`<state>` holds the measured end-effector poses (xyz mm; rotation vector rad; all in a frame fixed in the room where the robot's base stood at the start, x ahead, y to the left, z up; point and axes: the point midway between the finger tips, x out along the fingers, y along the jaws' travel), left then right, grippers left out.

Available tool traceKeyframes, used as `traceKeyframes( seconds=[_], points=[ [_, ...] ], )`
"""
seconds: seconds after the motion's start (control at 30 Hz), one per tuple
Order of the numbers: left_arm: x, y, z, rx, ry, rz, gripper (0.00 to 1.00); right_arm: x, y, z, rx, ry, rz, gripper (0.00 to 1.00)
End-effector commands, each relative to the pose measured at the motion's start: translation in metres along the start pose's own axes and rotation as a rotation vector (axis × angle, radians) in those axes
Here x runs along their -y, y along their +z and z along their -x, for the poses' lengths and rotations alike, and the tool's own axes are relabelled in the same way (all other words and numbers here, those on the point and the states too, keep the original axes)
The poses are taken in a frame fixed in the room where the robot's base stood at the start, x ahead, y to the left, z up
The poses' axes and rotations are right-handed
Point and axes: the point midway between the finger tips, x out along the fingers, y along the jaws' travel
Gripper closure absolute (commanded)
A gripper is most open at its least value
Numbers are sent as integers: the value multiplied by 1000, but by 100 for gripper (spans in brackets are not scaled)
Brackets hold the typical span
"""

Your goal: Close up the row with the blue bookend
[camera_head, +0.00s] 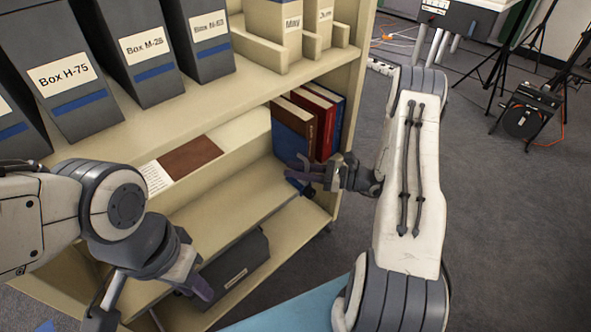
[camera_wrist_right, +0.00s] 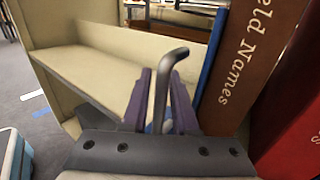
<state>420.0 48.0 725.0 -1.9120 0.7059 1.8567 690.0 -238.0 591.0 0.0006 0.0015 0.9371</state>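A small blue part (camera_head: 298,184), likely the blue bookend, shows on the middle shelf (camera_head: 225,192) just below my right gripper (camera_head: 300,167). The gripper reaches in left of the book row. In the right wrist view, its purple finger pads (camera_wrist_right: 160,100) stand on either side of a grey bent bar (camera_wrist_right: 166,75), with a little blue low between them. Whether the pads press on it is unclear. The row holds a blue book with a brown spine (camera_head: 293,130), red books (camera_head: 320,118) and a blue one behind. My left gripper (camera_head: 200,288) hangs before the lower shelf; its fingertips are unclear.
Grey archival boxes (camera_head: 140,50) and cream file boxes (camera_head: 275,35) stand on the top shelf. A dark box (camera_head: 235,267) lies on the bottom shelf. Tripods and a lamp unit (camera_head: 525,115) stand at right.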

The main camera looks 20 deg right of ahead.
Motion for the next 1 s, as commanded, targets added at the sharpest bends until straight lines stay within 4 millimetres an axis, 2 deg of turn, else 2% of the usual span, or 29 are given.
traceKeyframes(
  seconds=[0.17,0.5,0.63,0.8,1.0],
  points=[
    [0,0,2,0,0,0,73,1,1,10,1,-3,0,73],
    [-1,-1,12,0,0,0,73,1,1,75,0,-6,0,73],
    [-1,-1,14,0,0,0,73,1,0,94,0,-4,1,73],
    [-1,-1,15,0,0,0,73,0,0,104,0,-1,0,73],
    [-1,-1,15,0,0,0,73,0,0,105,0,0,0,73]
  ],
)
